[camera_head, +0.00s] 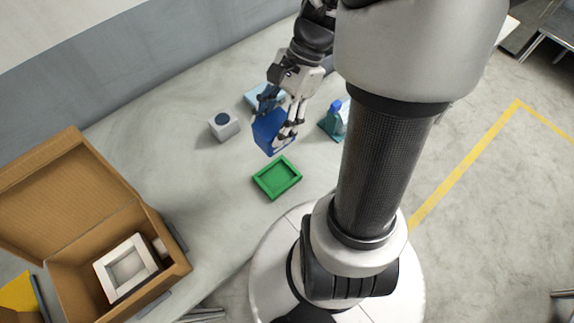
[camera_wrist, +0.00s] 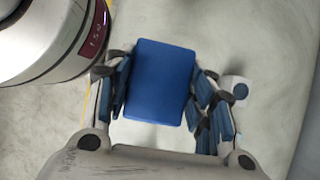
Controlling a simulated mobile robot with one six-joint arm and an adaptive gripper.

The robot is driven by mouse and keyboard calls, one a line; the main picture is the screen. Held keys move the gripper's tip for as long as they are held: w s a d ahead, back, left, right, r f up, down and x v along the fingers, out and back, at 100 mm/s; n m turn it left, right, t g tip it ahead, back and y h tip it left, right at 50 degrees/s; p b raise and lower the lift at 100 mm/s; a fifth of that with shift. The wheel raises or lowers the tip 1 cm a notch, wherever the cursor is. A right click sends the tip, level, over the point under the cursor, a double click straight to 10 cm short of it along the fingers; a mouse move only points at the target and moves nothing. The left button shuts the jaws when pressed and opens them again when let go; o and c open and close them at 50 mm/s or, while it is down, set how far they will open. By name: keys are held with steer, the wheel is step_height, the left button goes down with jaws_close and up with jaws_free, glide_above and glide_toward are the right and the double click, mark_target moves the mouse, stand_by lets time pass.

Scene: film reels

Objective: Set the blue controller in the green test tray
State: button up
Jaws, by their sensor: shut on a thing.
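The blue controller (camera_head: 269,134) is a flat blue block held between the fingers of my gripper (camera_head: 281,121). In the wrist view the controller (camera_wrist: 161,82) fills the space between both sets of fingers of my gripper (camera_wrist: 160,92). In the head view it appears above the table, behind the green test tray. The green test tray (camera_head: 277,190) is a shallow, empty square tray lying on the table. It is not visible in the wrist view.
A white cube with a dark round spot (camera_head: 224,126) stands left of my gripper. A light-blue object (camera_head: 254,95) lies behind it, and a teal holder with a blue item (camera_head: 332,122) is to the right. An open cardboard box (camera_head: 165,240) holding a white frame (camera_head: 101,272) is at lower left.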

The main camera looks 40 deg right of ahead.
step_height(320, 180, down, 20)
steer(key=b, duration=0.7)
steer(key=shift+r, duration=0.15)
steer(key=shift+b, duration=0.35)
steer(key=o, duration=1.4)
